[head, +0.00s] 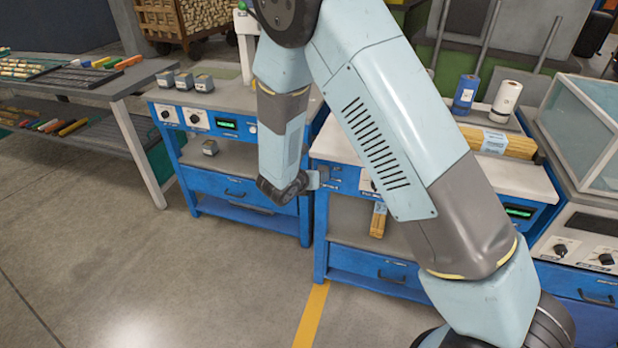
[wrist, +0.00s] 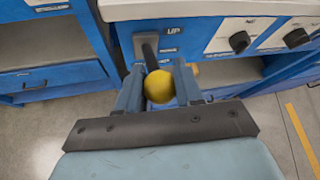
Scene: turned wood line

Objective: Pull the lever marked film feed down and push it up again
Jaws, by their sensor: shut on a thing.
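The lever (wrist: 150,52) shows in the wrist view as a dark shaft on a grey plate on the blue front of the workbench, with a round yellow knob (wrist: 159,87) at its end. A label reading UP is beside the top of the plate. The other lettering is too small to read. My gripper (wrist: 159,90) is shut on the yellow knob, one finger on each side. The shaft runs from the plate to the knob between the fingers. In the head view my gripper (head: 312,180) is at the bench's left front corner; the lever is hardly visible there.
Dark knobs (wrist: 239,41) on white panels sit right of the lever. The white bench top (wrist: 200,8) overhangs just above. A neighbouring blue bench (head: 240,185) stands close on the left. The floor in front (head: 200,270) is clear, with a yellow line.

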